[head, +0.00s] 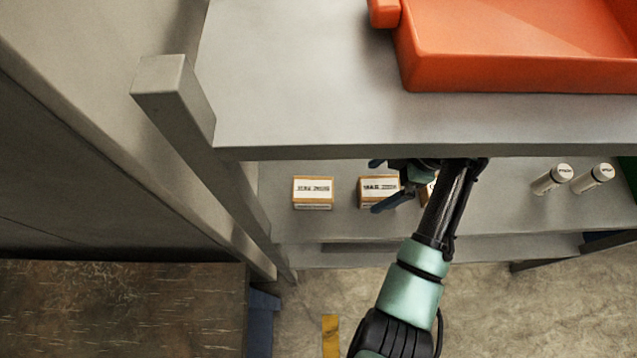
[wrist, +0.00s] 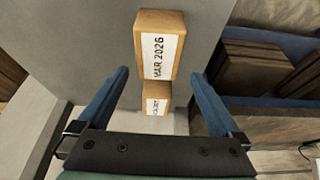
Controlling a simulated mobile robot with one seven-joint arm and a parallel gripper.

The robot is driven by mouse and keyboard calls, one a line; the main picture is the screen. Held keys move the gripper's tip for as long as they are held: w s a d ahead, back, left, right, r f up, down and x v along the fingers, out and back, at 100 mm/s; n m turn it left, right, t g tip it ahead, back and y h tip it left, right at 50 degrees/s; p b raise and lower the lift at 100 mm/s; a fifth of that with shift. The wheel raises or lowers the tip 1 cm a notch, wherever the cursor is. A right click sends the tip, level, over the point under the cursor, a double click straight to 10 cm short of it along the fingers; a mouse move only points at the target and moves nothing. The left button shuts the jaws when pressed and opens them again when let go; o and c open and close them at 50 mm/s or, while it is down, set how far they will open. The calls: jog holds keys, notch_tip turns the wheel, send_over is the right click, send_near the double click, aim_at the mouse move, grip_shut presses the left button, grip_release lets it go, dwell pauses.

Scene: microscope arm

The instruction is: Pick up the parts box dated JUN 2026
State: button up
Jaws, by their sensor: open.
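A cardboard parts box with a white label reading MAR 2026 (wrist: 160,52) is ahead of my open gripper (wrist: 158,74) in the wrist view, roughly between the finger lines. A second labelled box (wrist: 155,104) shows beyond it; its date is too small to read. In the head view, one box (head: 313,193) stands at the left of the lower shelf and another (head: 366,192) stands at my gripper (head: 375,187), partly covered by a finger. A third box (head: 425,192) is mostly hidden behind my arm. I cannot read JUN 2026 with certainty on any label.
The boxes stand on a grey lower shelf (head: 470,215) beneath an upper shelf (head: 300,100) with an orange tray (head: 520,75). Two white labelled cylinders (head: 552,180) (head: 593,178) lie to the right. A grey post (head: 185,105) bounds the left side.

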aim_at(319, 188)
jog(key=a+b, duration=0.1)
jog(key=a, duration=0.9)
jog(key=shift+w, duration=0.1)
jog(key=x, duration=0.5)
jog(key=shift+b, duration=0.3)
jog(key=shift+d, duration=0.1)
jog(key=shift+c, duration=0.2)
grip_shut()
